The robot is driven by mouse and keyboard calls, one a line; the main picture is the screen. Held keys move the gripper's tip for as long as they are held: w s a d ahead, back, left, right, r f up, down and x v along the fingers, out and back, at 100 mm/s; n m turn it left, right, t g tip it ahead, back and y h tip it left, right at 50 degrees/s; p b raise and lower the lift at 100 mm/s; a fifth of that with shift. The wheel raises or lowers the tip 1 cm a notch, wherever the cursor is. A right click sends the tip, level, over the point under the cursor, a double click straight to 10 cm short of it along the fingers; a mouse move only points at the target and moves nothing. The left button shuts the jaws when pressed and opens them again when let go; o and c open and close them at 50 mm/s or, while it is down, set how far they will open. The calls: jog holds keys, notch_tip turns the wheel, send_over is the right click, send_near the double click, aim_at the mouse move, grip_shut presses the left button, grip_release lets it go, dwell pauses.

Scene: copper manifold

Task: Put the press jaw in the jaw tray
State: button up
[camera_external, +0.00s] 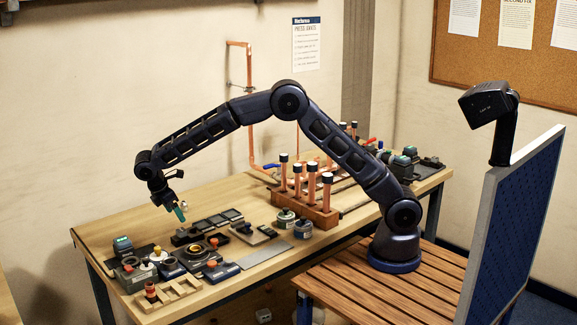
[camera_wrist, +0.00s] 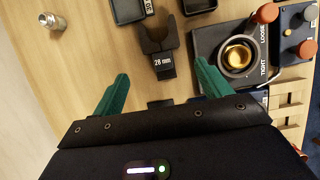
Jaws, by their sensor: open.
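A dark fork-shaped press jaw with a white "28 mm" label (camera_wrist: 158,40) lies on the bench in the wrist view. My gripper (camera_wrist: 160,78) is open, its green fingers apart on either side of the label end and nothing held between them. In the outside view my gripper (camera_external: 180,212) hangs over the left part of the bench, above the tools. A black tray with several compartments (camera_external: 218,220), which looks like the jaw tray, lies to its right. Parts of black compartments (camera_wrist: 127,11) show at the top of the wrist view; one label there is cut off.
A gauge-like block with a brass-coloured ring (camera_wrist: 237,54) and red knob sits right of the jaw. A metal fitting (camera_wrist: 52,21) lies at upper left. Copper pipes in a wooden rack (camera_external: 305,205) stand farther right. Bare bench lies left of the fingers in the wrist view.

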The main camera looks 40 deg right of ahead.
aim_at(183, 228)
jog(key=shift+x, duration=5.45)
jog(key=shift+a, duration=0.2)
jog(key=c, duration=1.4)
notch_tip(183, 228, up, 19)
jog(key=w+d+r+m+g, duration=0.1)
jog(key=w+d+m, duration=0.25)
jog(key=d, duration=0.45)
jog(key=w+d+r+m+g+y, duration=0.1)
jog(key=w+d+m, duration=0.1)
jog(key=w+d, duration=0.5)
jog(key=w+d+r+m+g, duration=0.1)
jog(key=w+d+m, duration=0.15)
jog(key=d, duration=0.75)
jog(key=d+r+m+y, duration=0.1)
jog(key=d+m, duration=0.2)
jog(key=d, duration=0.6)
jog(key=w+d+m+g+y, duration=0.1)
jog(key=d+m, duration=0.2)
jog(key=d, duration=0.7)
jog(key=w+d+r+m+y, duration=0.1)
jog(key=d+m, duration=0.3)
jog(key=d, duration=0.6)
jog(key=shift+w+d+r, duration=0.1)
jog(key=shift+d+r, duration=0.1)
jog(key=shift+r, duration=0.15)
